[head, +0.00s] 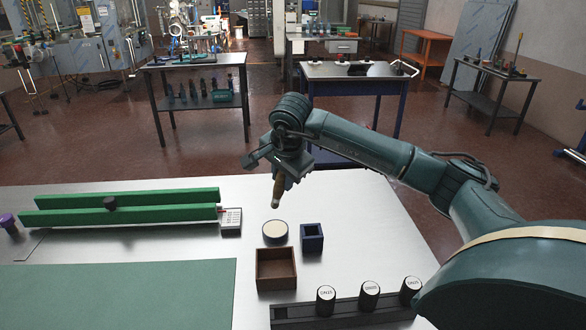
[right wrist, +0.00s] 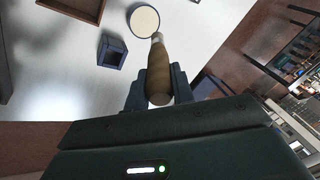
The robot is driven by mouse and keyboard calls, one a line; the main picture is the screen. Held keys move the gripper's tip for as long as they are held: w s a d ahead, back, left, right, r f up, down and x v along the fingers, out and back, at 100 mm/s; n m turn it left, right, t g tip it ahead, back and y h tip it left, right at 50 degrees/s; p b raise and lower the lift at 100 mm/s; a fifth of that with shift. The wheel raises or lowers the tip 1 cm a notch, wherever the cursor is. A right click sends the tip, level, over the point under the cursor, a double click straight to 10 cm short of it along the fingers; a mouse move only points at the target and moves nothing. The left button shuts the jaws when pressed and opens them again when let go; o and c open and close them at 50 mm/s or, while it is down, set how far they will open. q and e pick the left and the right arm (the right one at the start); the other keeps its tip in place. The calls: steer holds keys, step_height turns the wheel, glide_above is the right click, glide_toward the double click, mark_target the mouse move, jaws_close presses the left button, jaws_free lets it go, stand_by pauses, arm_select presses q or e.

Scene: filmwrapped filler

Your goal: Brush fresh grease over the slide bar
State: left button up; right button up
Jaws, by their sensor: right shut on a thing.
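My right gripper (head: 283,172) is shut on a brush with a brown wooden handle (right wrist: 157,72). The brush (head: 277,192) hangs tip down and slightly tilted, its pale tip apart from the table. A round dish of cream-coloured grease (head: 275,231) stands just below the brush tip in the head view. In the right wrist view the tip overlaps the near edge of the dish (right wrist: 144,20). My left gripper is not in view.
A dark blue square holder (head: 312,240) stands right of the dish, and a brown wooden tray (head: 262,283) in front. A white labelled box (head: 231,222) sits at the rails' right end. A black rack (head: 340,312) holds three white-topped cylinders. A green mat (head: 120,295) covers the front left.

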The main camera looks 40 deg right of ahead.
mark_target(283, 192)
steer(key=shift+w+f+b, duration=0.15)
steer(key=shift+f+b, duration=0.45)
steer(key=shift+f, duration=0.3)
step_height(283, 192, down, 3)
steer(key=shift+r+b, duration=0.15)
steer(key=shift+b, duration=0.75)
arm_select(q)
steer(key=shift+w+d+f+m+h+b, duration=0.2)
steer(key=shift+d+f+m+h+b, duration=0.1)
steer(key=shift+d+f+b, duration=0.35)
arm_select(e)
steer(key=shift+f, duration=0.8)
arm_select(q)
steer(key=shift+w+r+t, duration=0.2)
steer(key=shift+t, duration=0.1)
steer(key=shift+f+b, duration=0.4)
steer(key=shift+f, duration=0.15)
arm_select(e)
steer(key=shift+f, duration=0.65)
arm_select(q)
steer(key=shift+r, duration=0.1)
arm_select(e)
steer(key=shift+r+p, duration=2.45)
steer(key=shift+r, duration=1.15)
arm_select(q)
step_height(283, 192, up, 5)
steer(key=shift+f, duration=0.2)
